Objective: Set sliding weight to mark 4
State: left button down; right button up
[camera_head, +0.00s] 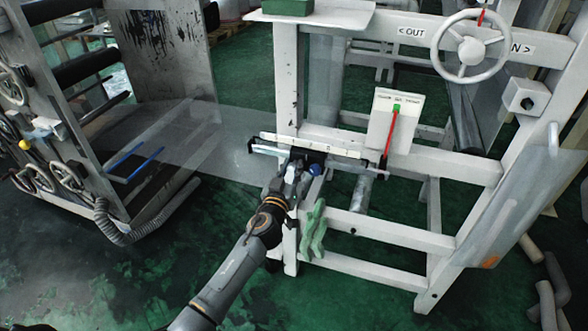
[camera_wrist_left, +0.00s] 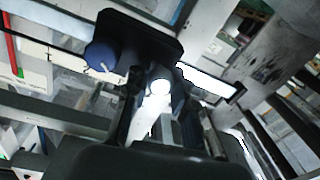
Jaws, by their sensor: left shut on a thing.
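The sliding weight is a dark block with a blue knob (camera_head: 314,169) at its right side. It sits on a rail along the pale scale strip (camera_head: 345,151), whose marks are too small to read. In the left wrist view the dark block (camera_wrist_left: 140,33) and its blue knob (camera_wrist_left: 101,55) lie just ahead of the fingers. My left gripper (camera_head: 298,172) reaches up to the block from the front and is shut on the sliding weight; it also shows in the left wrist view (camera_wrist_left: 160,98). The fingers partly hide the grip point. My right gripper is not in view.
A white panel (camera_head: 381,118) with a red pointer stands behind the strip's right end. A handwheel (camera_head: 471,47) is at upper right. Clear film (camera_head: 215,145) spans to the left machine. Green floor is free in front.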

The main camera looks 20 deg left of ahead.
pick_arm(q)
jog(key=a, duration=0.4)
jog(key=shift+w+a, duration=0.1)
jog(key=shift+a, duration=0.25)
jog(key=c, duration=1.1)
grip_release()
jog(key=shift+d, duration=0.1)
jog(key=shift+s+f, duration=0.1)
jog(key=shift+s, duration=0.4)
jog(key=s, duration=1.1)
jog(key=shift+d, duration=0.15)
